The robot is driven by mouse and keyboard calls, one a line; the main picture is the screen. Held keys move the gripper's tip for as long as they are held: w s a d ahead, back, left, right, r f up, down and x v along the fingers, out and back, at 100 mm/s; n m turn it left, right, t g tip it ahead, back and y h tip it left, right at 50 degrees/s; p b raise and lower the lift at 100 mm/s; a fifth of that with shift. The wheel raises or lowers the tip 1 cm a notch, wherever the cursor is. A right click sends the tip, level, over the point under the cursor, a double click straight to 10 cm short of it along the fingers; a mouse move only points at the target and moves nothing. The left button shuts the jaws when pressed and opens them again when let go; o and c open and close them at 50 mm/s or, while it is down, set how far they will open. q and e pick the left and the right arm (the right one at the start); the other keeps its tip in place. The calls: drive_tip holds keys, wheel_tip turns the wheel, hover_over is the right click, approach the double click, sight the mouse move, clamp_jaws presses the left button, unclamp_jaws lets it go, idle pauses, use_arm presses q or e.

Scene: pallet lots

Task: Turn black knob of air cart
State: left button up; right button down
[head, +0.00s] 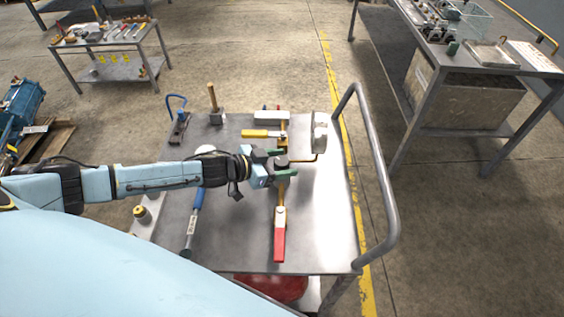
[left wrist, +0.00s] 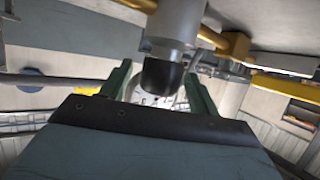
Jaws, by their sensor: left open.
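The air cart (head: 325,235) is a grey metal cart with a flat top and a bent tube handle. The black knob (head: 282,161) sits on the pipe fittings on its top. In the left wrist view the black knob (left wrist: 162,78) hangs below a grey cylindrical body (left wrist: 176,22). My left gripper (head: 281,163) reaches in from the left with its green fingers open, one on each side of the knob. In the left wrist view the left gripper (left wrist: 157,88) shows a gap beside the knob on both sides. My right gripper is out of view.
On the cart are a red-handled valve (head: 280,236), a yellow lever (head: 262,134), a blue-handled tool (head: 193,222) and a wooden-handled tool (head: 213,98). The cart's tube handle (head: 385,190) curves along the right. A workbench (head: 470,65) stands at the right; a tool table (head: 105,35) stands back left.

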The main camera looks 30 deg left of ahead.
use_arm(q)
drive_tip(key=shift+w+d+f, duration=0.1)
drive_tip(key=shift+w, duration=0.05)
drive_tip(key=c, duration=1)
drive_tip(key=shift+o, duration=0.2)
drive_tip(key=shift+m+h, duration=0.3)
drive_tip(key=shift+h, duration=0.1)
